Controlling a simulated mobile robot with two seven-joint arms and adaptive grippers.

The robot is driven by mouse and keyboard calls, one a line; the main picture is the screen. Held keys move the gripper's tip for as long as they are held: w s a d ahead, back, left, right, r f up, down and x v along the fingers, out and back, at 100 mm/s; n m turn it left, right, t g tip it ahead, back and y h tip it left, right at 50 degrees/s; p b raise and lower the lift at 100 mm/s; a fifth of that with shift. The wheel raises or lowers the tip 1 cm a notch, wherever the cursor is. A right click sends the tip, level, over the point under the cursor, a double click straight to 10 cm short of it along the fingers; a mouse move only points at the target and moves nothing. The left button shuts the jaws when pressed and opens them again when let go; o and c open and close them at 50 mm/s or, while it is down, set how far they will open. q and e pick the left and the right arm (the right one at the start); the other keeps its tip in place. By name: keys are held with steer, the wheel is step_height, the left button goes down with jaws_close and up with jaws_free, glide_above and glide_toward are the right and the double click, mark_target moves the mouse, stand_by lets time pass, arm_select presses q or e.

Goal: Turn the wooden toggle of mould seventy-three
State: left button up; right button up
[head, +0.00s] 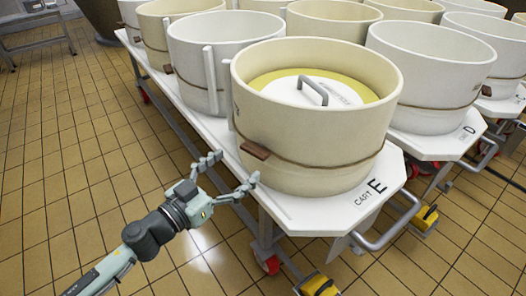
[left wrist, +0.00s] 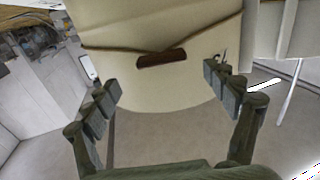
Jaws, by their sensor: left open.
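A large cream mould (head: 315,125) stands at the front corner of cart E, with a pale lid disc and grey handle inside it. A cord runs around it, and a small brown wooden toggle (head: 255,149) sits on the cord at its left side. The toggle also shows in the left wrist view (left wrist: 162,58), lying nearly level against the mould wall. My left gripper (head: 233,169) is open and empty, just left of and below the toggle, apart from it. In the left wrist view its fingers (left wrist: 163,95) spread either side below the toggle. The mould's number is not readable.
The white cart top (head: 370,187) carries more moulds behind, such as a white one (head: 215,60). Another cart with a white mould (head: 432,75) stands close on the right. A metal push handle (head: 390,228) juts from the cart's front. Tiled floor (head: 70,170) at left is open.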

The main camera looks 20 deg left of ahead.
mark_target(251, 153)
arm_select(q)
steer(key=p+x, duration=0.1)
steer(key=x, duration=0.4)
steer(key=shift+w+r, duration=0.15)
steer(key=shift+w, duration=0.1)
steer(key=shift+w+d, duration=0.3)
steer(key=shift+w, duration=0.35)
arm_select(e)
steer(key=shift+w+f, duration=0.15)
steer(key=shift+f, duration=2.15)
arm_select(q)
steer(key=shift+c, duration=0.6)
steer(key=c, duration=1)
steer(key=shift+c, duration=0.2)
